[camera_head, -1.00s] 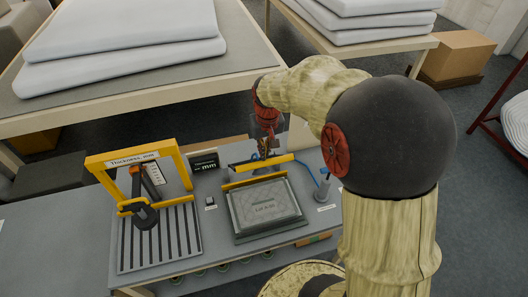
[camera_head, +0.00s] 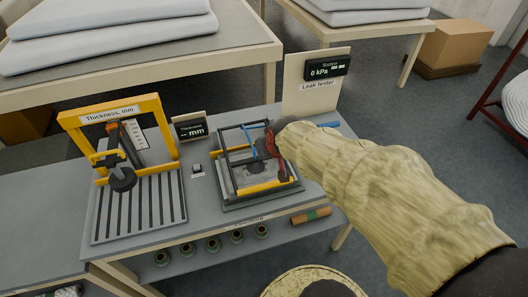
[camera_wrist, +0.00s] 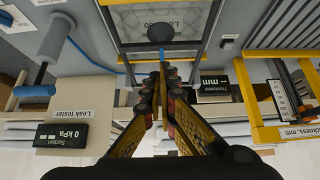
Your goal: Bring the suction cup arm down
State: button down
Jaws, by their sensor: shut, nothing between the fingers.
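A dark round suction cup (camera_wrist: 160,33) shows in the wrist view, over the pad. My gripper (camera_wrist: 162,72) is shut and empty, with its tips close to a crossbar of the frame; I cannot tell whether they touch. In the head view my arm covers the right side of the frame and most of the gripper.
The leak tester display (camera_head: 327,68) reads 0 kPa on a panel behind. A yellow thickness gauge (camera_head: 120,110) stands at left, with a small mm display (camera_head: 190,128) between. A blue hose runs beside the frame. Bench space at the front is clear.

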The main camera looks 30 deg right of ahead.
aim_at(267, 184)
jog(key=shift+t, duration=0.7)
jog(key=shift+s+a+f+b, duration=0.15)
jog(key=shift+s+f+b, duration=0.45)
jog(key=shift+f+b, duration=1.5)
jog(key=shift+s+a+f+b, duration=0.2)
jog(key=shift+s+f+b, duration=0.35)
jog(key=shift+f+b, duration=1.55)
jog(key=shift+s+a+f+b, duration=0.15)
jog(key=shift+s+f+b, duration=0.45)
jog(key=shift+f+b, duration=1.45)
jog(key=shift+f, duration=0.25)
